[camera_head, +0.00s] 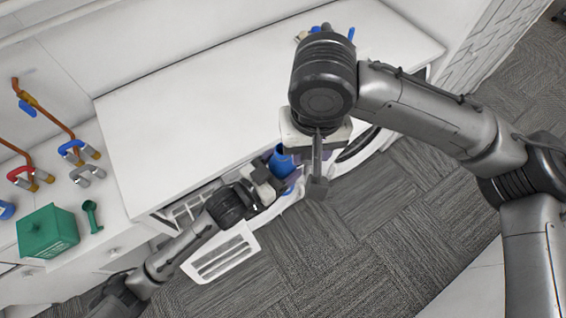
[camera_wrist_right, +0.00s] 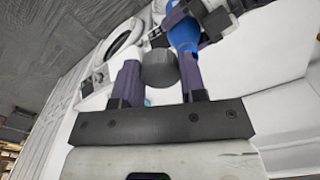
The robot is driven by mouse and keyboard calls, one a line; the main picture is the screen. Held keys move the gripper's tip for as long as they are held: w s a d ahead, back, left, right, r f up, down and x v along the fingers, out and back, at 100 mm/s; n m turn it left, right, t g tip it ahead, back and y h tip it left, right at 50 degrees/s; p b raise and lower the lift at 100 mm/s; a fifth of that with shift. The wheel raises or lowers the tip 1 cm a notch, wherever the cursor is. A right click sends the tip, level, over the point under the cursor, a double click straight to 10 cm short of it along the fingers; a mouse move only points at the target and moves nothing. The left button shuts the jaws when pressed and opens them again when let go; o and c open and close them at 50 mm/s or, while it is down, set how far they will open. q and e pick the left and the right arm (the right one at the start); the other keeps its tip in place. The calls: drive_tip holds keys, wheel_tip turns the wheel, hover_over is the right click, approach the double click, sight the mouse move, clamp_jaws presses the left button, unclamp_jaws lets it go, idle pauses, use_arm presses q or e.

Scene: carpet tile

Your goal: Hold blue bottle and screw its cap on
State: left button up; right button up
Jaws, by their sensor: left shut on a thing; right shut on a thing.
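The blue bottle (camera_head: 283,160) is at the front edge of the white worktop, partly hidden by my grippers. My left gripper (camera_head: 282,180) is shut on it; the bottle also shows at the top of the right wrist view (camera_wrist_right: 183,32), beside the left gripper's purple fingers. My right gripper (camera_wrist_right: 158,78) is shut on a dark grey round cap (camera_wrist_right: 158,68), held between its two purple fingers. In the right wrist view the cap appears below and left of the bottle, apart from it. In the head view the cap cannot be made out.
The white worktop (camera_head: 200,110) is largely clear. Small blue items (camera_head: 325,30) lie at its far end, partly behind my right arm. A green box (camera_head: 47,230), a green cup-like item (camera_head: 91,215) and several pipes with coloured handles (camera_head: 72,150) are at the left. Carpet (camera_head: 370,230) lies below.

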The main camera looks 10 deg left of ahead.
drive_tip(key=m, duration=0.1)
hover_over(283, 170)
drive_tip(key=a, duration=0.1)
drive_tip(key=shift+w+d+f+m, duration=0.1)
drive_tip(key=shift+w+f+m, duration=0.1)
drive_tip(key=shift+w+m, duration=0.3)
drive_tip(key=shift+w+f+m, duration=0.2)
drive_tip(key=shift+w+m, duration=0.2)
drive_tip(key=shift+m, duration=0.2)
drive_tip(key=shift+w+d+m, duration=0.15)
drive_tip(key=shift+w+m, duration=0.2)
drive_tip(key=shift+m, duration=0.15)
drive_tip(key=shift+s+m, duration=0.1)
drive_tip(key=shift+m, duration=0.3)
drive_tip(key=shift+f, duration=0.2)
drive_tip(key=shift+f, duration=1.85)
drive_tip(key=shift+s+f, duration=0.1)
drive_tip(key=shift+f, duration=0.75)
